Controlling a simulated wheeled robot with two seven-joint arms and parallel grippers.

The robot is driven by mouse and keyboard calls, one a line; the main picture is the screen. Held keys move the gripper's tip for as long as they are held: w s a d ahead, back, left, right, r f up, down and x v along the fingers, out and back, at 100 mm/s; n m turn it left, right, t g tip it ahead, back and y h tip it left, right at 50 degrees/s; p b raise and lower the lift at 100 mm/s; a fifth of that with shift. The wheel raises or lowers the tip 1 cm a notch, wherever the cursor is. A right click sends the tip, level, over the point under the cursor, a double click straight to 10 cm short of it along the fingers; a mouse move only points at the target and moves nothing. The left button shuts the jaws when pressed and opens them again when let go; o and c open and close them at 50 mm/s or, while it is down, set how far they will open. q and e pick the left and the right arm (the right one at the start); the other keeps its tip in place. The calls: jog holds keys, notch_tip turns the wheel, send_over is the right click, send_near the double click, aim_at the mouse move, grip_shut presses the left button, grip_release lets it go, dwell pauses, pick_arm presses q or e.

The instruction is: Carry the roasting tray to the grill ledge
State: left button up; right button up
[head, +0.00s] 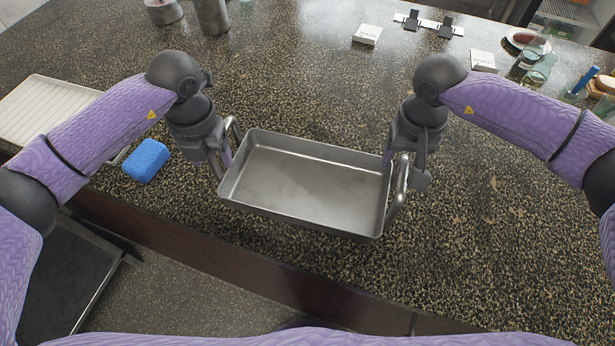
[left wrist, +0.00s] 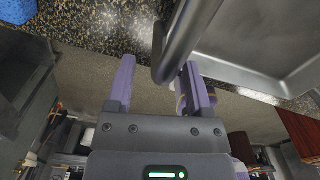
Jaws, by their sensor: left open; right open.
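The roasting tray (head: 305,218) is a rectangular grey metal pan with a loop handle at each short end. It is empty and sits on the speckled counter near its front edge. My left gripper (head: 224,165) is open at the tray's left handle. In the left wrist view the left handle (left wrist: 178,45) passes near the open fingers of my left gripper (left wrist: 160,85), closer to one finger. My right gripper (head: 402,172) is open at the tray's right handle; its fingertips are partly hidden by the handle. I cannot identify the grill ledge for certain.
A blue sponge (head: 146,160) lies left of the tray, beside a ribbed white drainer (head: 45,112). Metal canisters (head: 211,15) stand at the back left. Small white boxes (head: 367,35), a plate (head: 527,40) and glasses are at the back right. The counter behind the tray is clear.

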pick_arm(q)
jog(key=shift+f, duration=0.8)
pick_arm(e)
jog(key=shift+f, duration=0.75)
pick_arm(q)
jog(key=c, duration=0.8)
pick_arm(e)
jog(key=c, duration=0.8)
pick_arm(q)
grip_shut()
pick_arm(e)
grip_shut()
jog(key=shift+d, duration=0.1)
